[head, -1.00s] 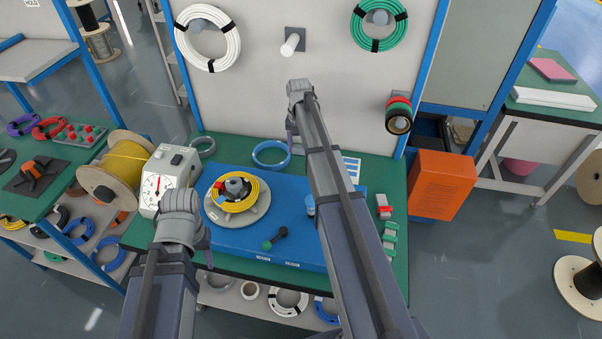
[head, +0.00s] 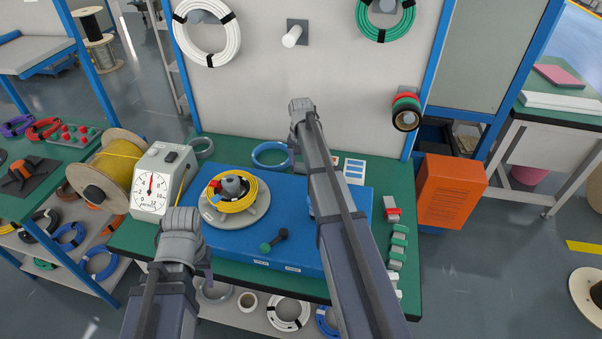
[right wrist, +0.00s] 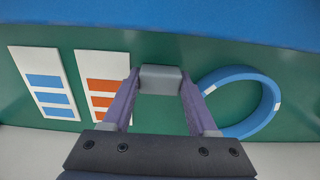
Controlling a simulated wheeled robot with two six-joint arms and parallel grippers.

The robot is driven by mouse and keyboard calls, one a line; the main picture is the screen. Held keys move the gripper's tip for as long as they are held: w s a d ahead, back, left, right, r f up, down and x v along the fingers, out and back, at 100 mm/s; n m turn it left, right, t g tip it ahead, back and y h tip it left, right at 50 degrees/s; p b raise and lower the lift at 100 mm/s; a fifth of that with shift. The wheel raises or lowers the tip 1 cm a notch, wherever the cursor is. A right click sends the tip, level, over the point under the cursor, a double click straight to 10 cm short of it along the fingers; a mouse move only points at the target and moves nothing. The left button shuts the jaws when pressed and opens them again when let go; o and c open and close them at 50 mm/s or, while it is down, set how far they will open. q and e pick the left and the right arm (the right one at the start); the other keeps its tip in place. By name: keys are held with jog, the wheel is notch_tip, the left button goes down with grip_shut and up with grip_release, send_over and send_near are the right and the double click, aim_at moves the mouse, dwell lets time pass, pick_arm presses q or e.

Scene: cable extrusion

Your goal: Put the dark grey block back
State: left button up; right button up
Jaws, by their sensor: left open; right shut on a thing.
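A grey block (right wrist: 160,78) is held between the fingertips of my right gripper (right wrist: 160,84) in the right wrist view. Green table top shows beyond it, with two label cards to the left and a blue cable ring (right wrist: 240,102) to the right. In the head view my right arm reaches over the blue board (head: 280,205) towards the back of the table, and its forearm hides the block. My left gripper (head: 207,268) is open and empty at the table's front edge, below the white dial box (head: 162,180).
A round holder with a yellow cable coil (head: 236,204) and a green-tipped dark handle (head: 273,241) sit on the blue board. A red-and-grey block (head: 392,210) and several green-and-grey blocks (head: 398,238) line the right side. The back panel (head: 345,75) rises behind.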

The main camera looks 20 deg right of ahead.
aim_at(301, 165)
pick_arm(q)
jog(key=shift+f, duration=0.6)
pick_arm(e)
jog(key=shift+f, duration=0.6)
pick_arm(q)
jog(key=shift+f, duration=0.1)
pick_arm(e)
jog(key=shift+f+b, duration=0.25)
jog(key=shift+b, duration=0.15)
jog(key=o, duration=1.3)
jog(key=shift+r, duration=0.1)
jog(key=shift+c, duration=0.2)
